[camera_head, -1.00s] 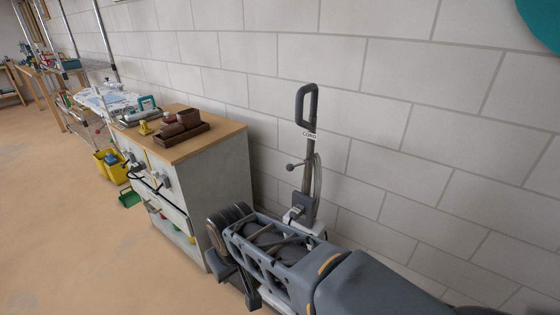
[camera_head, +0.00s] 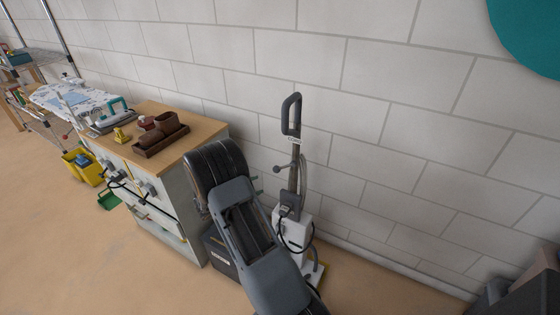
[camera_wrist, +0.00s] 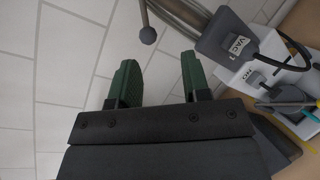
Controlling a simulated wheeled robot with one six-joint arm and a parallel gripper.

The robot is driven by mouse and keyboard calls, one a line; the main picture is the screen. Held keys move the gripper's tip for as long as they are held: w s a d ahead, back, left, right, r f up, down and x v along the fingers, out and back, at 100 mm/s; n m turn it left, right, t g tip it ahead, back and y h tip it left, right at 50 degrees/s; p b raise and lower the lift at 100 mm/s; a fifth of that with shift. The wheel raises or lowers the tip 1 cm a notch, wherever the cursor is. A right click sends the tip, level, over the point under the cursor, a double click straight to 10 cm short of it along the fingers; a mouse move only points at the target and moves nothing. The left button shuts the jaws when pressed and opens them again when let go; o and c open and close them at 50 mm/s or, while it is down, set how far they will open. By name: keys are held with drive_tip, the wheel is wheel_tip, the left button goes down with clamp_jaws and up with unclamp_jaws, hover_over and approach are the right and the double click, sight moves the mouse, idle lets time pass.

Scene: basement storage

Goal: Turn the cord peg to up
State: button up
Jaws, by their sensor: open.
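The upright vacuum (camera_head: 292,185) stands against the block wall, with a looped handle (camera_head: 291,115) and a small label below it. The cord peg (camera_head: 279,169), a thin grey rod with a ball end, sticks out sideways to the left from the pole. In the wrist view the peg's ball (camera_wrist: 148,36) shows at the top, beyond and between the fingertips, apart from them. My gripper (camera_wrist: 160,77) is open and empty, its two green fingers apart.
A cabinet with a wooden top (camera_head: 205,130) stands left of the vacuum, holding a brown tray (camera_head: 150,150) and an iron. A dark bin (camera_head: 218,250) sits between cabinet and vacuum. White and grey vacuum parts (camera_wrist: 240,52) with a dark cord lie right of my fingers. Floor at left is open.

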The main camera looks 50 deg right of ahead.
sight(276, 170)
drive_tip(key=d, duration=0.5)
drive_tip(key=w+d+f+n+t+h+p, duration=0.1)
drive_tip(key=d, duration=0.4)
drive_tip(key=w+d+f+n, duration=0.1)
drive_tip(key=d, duration=0.4)
drive_tip(key=shift+d+t+h, duration=0.2)
drive_tip(key=shift+t+h, duration=0.2)
clamp_jaws()
